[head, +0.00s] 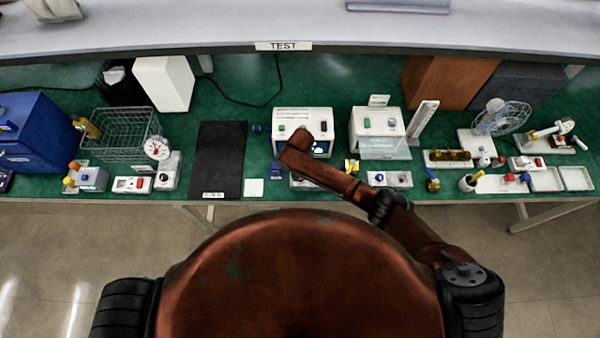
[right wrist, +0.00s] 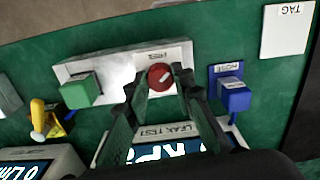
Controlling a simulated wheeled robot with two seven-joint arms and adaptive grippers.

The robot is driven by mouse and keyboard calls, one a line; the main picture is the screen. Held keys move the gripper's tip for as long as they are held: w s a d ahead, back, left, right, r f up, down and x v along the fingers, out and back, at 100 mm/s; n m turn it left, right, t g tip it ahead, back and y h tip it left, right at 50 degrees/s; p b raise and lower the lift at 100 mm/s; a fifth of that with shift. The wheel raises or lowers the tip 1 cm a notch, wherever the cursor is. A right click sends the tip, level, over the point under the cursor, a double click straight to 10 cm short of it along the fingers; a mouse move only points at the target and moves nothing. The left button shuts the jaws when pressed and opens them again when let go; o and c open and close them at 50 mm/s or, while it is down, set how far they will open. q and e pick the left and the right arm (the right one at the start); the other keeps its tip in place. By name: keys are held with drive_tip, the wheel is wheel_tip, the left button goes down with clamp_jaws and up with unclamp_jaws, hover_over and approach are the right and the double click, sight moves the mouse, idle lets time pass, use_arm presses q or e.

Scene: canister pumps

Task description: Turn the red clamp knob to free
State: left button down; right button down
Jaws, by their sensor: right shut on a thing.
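The red clamp knob (right wrist: 160,77) is round, with a pale line across its face. In the right wrist view it sits on a white panel (right wrist: 118,66) with a small label above it. My right gripper (right wrist: 157,85) has its two dark fingers on either side of the knob and is shut on it. In the head view my right arm (head: 335,180) reaches over the bench and hides the knob and the gripper. My left gripper is not in view.
A green block (right wrist: 80,91) is left of the knob. A blue block labelled HOSE (right wrist: 233,95) is close on its right. A yellow lever (right wrist: 40,118) is further left. The white LEAK TEST box (head: 303,117) stands behind. A black mat (head: 217,155) lies to the left.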

drive_tip(key=n+p, duration=0.2)
drive_tip(key=n, duration=0.2)
drive_tip(key=shift+r+n, duration=0.1)
drive_tip(key=shift+n, duration=0.2)
drive_tip(key=n+p, duration=0.1)
drive_tip(key=n, duration=0.4)
drive_tip(key=shift+n, duration=0.3)
drive_tip(key=c, duration=1.7)
unclamp_jaws()
drive_tip(key=shift+o, duration=0.2)
wheel_tip(320, 180, up, 12)
